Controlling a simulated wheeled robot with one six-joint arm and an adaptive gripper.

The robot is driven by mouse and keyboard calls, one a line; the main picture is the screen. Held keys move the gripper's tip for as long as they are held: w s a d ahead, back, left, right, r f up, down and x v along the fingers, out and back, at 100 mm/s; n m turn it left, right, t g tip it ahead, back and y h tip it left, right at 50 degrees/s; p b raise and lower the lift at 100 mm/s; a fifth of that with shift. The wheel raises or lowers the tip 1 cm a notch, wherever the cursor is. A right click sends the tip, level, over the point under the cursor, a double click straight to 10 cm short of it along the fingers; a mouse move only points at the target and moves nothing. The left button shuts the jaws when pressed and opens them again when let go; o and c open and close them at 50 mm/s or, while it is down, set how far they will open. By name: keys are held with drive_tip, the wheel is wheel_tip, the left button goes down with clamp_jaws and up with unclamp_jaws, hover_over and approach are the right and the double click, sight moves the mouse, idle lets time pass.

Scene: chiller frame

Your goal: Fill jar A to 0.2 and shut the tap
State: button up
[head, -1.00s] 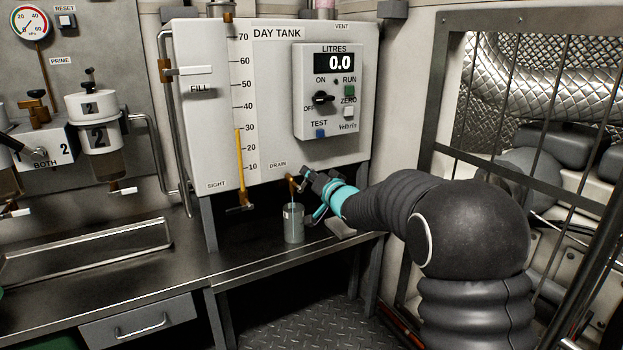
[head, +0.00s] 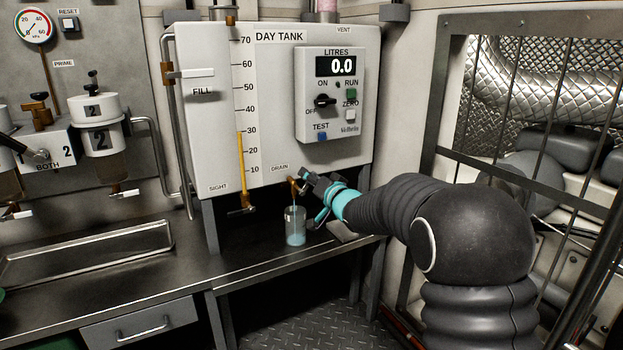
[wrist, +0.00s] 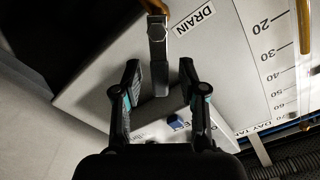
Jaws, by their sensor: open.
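A clear jar (head: 295,228) stands upright on the bench under the DRAIN tap (head: 293,184) of the day tank (head: 268,120). Pale blue liquid fills its lower part. A thin stream seems to run from the tap into it. No letter is readable on the jar. The metal tap lever (wrist: 157,55) shows in the wrist view, reaching between the finger tips. My gripper (wrist: 158,75) is open around the lever's end, and I cannot tell whether either finger touches it. In the head view my gripper (head: 307,180) is beside the tap, right of and above the jar.
The LITRES display (head: 336,65) on the control box reads 0.0. The yellow sight tube (head: 241,165) stands left of the drain. A shallow tray (head: 90,250) lies on the bench at left. A barred frame (head: 520,170) stands at right.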

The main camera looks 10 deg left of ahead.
drive_tip(key=v, duration=1.1)
drive_tip(key=shift+s+d, duration=0.25)
drive_tip(key=shift+s, duration=0.05)
idle(6.0)
